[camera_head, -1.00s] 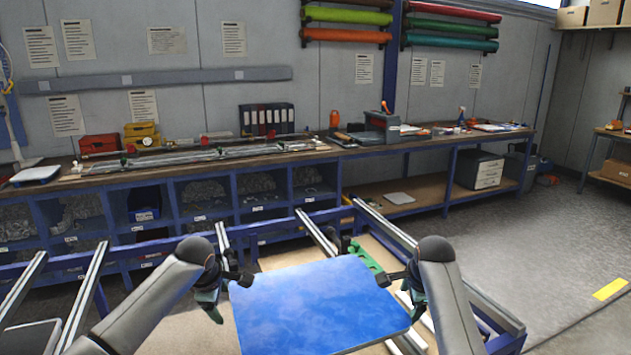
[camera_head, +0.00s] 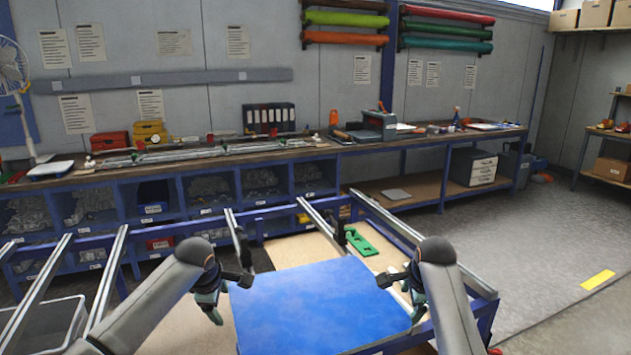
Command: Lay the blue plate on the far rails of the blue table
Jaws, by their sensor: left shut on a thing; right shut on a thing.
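The blue plate (camera_head: 305,305) is a flat, roughly square sheet at the bottom centre, held level between my two grippers. My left gripper (camera_head: 222,300) is shut on its left edge near the far corner. My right gripper (camera_head: 405,290) is shut on its right edge. The blue table (camera_head: 480,283) is an open frame with silver rails (camera_head: 395,225) running away from me. The plate is over the near part of the frame and hides the rails beneath it. I cannot tell whether it touches them.
A green tool (camera_head: 360,242) lies beyond the plate, near a dark clamp (camera_head: 338,230) on a rail. Another dark clamp (camera_head: 241,245) stands on the rail at left. A grey bin (camera_head: 45,330) is at lower left. A long workbench (camera_head: 330,147) runs behind. Floor at right is clear.

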